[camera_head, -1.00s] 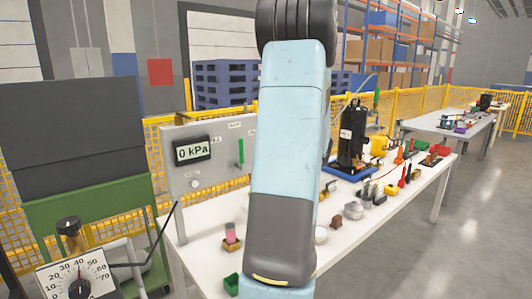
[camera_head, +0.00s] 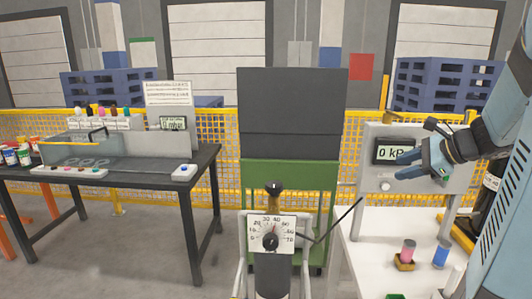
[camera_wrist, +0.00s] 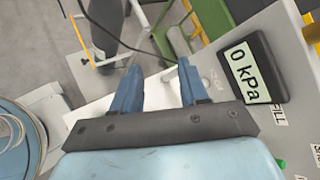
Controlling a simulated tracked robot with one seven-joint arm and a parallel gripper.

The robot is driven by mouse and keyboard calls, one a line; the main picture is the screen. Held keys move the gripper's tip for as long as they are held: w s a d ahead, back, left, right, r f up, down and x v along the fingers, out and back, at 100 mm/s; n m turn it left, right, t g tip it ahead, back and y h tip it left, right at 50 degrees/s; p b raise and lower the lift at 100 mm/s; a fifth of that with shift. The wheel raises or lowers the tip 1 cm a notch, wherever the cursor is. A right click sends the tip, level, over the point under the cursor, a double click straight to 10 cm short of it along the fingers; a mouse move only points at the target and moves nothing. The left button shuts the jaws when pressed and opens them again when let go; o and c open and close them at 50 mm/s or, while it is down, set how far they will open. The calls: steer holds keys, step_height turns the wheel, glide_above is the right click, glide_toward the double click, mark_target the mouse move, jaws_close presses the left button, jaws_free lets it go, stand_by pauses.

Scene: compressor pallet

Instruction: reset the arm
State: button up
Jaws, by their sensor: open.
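My gripper (camera_head: 404,163) is at the right of the head view, at the end of my blue and grey arm. It is raised in front of the grey panel with the "0 kPa" display (camera_head: 391,153) and partly covers it. In the wrist view my gripper (camera_wrist: 157,68) has its two blue fingers apart with nothing between them. The display (camera_wrist: 247,68) is to the right of the fingers there. I cannot tell from these views how much room is between the fingers and the panel.
A pink cylinder (camera_head: 408,249) in a yellow holder and a blue cylinder (camera_head: 440,254) stand on the white table below my gripper. A dial gauge (camera_head: 271,236) is at front centre, before a green cabinet (camera_head: 290,180). A dark workbench (camera_head: 140,180) is at left; floor between is open.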

steer(key=s+a+n+g+h, duration=0.1)
steer(key=s+a+n+h, duration=0.2)
steer(key=s+a+n, duration=0.4)
steer(key=s+a+r+n+g+h, duration=0.1)
steer(key=s+a+n+h, duration=0.2)
steer(key=s+a+n, duration=0.4)
steer(key=shift+s+a+r+n+g+h, duration=0.15)
steer(key=shift+s+a+n+g+h, duration=0.2)
steer(key=shift+s+n, duration=2.6)
steer(key=shift+w+n, duration=0.35)
